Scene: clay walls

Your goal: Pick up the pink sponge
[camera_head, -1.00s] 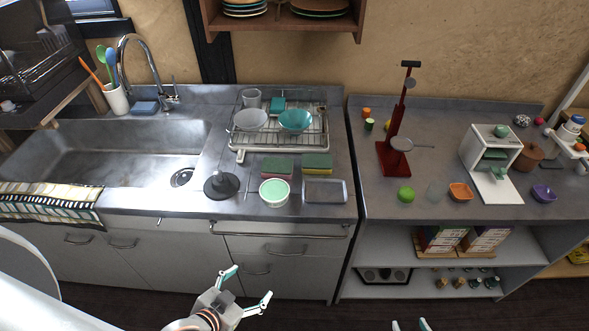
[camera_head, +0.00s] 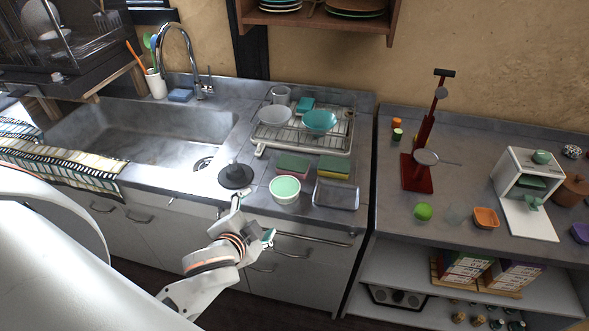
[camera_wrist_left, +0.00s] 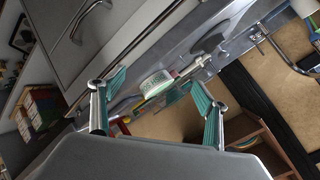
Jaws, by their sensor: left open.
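A sponge (camera_head: 293,165) with a green top and a pinkish-red lower layer lies on the counter behind the mint bowl in the head view. A second sponge (camera_head: 334,167), green over yellow, lies just right of it. My left gripper (camera_head: 253,218) is open and empty at the counter's front edge, in front of the mint bowl and apart from both sponges. In the left wrist view the open fingers (camera_wrist_left: 157,88) frame the bowl; the pink sponge cannot be made out clearly there. My right gripper is not in view.
The mint bowl (camera_head: 285,189) stands between my left gripper and the pink sponge. A dark round object (camera_head: 235,175) is left of it, a grey tray (camera_head: 337,194) right. The dish rack (camera_head: 338,147) stands behind. A blue sponge (camera_head: 180,95) lies by the sink.

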